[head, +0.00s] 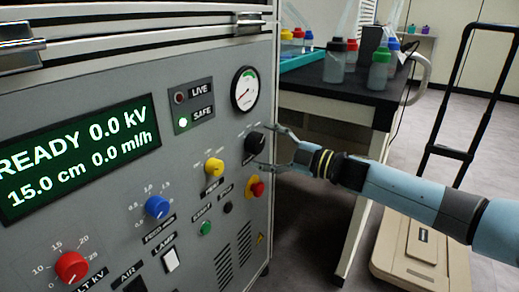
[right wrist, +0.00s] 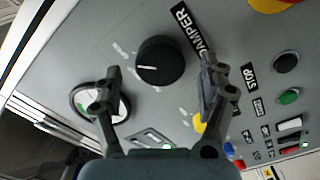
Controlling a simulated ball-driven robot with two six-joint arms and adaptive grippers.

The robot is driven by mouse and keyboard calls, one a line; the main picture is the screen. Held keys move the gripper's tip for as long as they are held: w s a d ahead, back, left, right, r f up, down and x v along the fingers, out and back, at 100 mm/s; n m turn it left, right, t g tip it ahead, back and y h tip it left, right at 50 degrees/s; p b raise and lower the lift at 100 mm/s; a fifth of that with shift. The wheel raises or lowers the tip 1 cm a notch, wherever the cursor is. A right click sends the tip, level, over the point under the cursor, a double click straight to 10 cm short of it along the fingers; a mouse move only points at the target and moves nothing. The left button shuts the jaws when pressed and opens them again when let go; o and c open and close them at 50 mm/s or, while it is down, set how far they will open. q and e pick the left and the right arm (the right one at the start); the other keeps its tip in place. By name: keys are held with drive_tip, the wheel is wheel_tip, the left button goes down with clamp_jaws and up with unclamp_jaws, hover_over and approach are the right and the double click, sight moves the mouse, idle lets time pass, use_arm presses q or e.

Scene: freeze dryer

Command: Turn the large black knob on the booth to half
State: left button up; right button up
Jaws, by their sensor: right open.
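The large black knob (head: 255,143) is on the right side of the booth's grey front panel (head: 110,195), below the round gauge. In the right wrist view the black knob (right wrist: 160,62) shows face on, with a white pointer line toward the left and a label ending in "AMPER" beside it. My right gripper (head: 268,148) is open in front of the knob. In the right wrist view its fingers (right wrist: 160,70) lie on either side of the knob, with a visible gap on both sides. Whether the fingertips reach past the knob's face I cannot tell. My left gripper is not in view.
The round gauge (head: 244,90) is above the knob. A yellow knob (head: 214,167) and a red-and-yellow button (head: 257,188) sit close below. A dark table (head: 335,95) with bottles stands behind, and a trolley (head: 425,245) stands at the right.

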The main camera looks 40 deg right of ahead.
drive_tip(key=shift+x, duration=1.2)
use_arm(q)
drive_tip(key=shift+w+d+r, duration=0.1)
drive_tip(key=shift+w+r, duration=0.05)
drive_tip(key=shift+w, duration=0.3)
use_arm(e)
drive_tip(key=c, duration=1.2)
